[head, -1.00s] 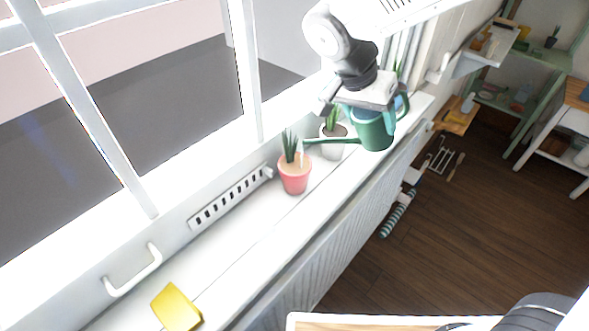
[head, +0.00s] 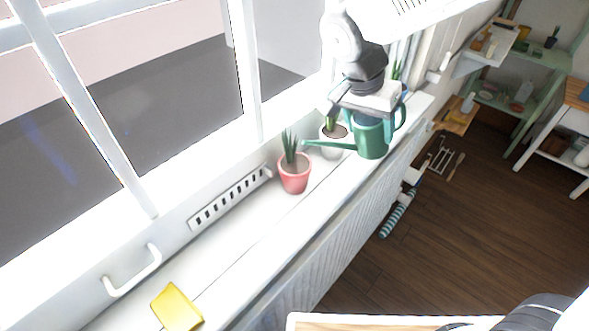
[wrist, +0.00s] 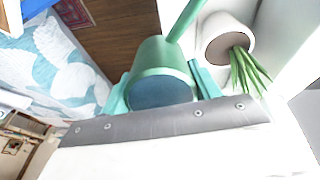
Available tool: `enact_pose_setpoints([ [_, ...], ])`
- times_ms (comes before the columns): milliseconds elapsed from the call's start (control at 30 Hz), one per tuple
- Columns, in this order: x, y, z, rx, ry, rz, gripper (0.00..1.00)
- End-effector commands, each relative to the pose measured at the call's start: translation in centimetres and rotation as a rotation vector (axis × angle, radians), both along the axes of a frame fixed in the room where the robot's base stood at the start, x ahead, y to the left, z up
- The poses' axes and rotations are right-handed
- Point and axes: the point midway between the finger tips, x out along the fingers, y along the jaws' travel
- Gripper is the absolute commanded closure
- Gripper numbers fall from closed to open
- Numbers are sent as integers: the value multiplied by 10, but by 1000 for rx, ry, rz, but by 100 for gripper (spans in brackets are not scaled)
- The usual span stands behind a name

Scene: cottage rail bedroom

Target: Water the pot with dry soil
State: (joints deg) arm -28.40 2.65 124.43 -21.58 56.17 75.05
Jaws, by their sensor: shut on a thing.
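My gripper (head: 368,112) is shut on the green watering can (head: 373,141) and holds it over the windowsill. The can is nearly level, and its spout points left with the tip close to the red pot (head: 294,180). The red pot holds a spiky plant, and its soil looks brown. A white pot (head: 333,152) with dark brown soil stands behind the spout and is partly covered by it. A third plant (head: 397,72) is mostly hidden behind my gripper. In the wrist view the can (wrist: 162,75) sits between my fingers, with the white pot (wrist: 229,40) beside it.
The white sill (head: 235,235) runs along the window. A yellow cloth or sponge-like thing (head: 177,307) lies at its near end. A slotted vent (head: 230,198) and a white handle (head: 134,271) are at the window side. Wooden floor lies right.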

Motion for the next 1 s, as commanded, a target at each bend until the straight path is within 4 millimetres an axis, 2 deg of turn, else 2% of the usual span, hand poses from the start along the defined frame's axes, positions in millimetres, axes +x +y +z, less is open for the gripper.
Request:
enact_pose_setpoints([
  [500, 0, 0, -7, 46, 17, -1, 73],
  [1000, 0, 1, -29, 198, 78, 0, 73],
])
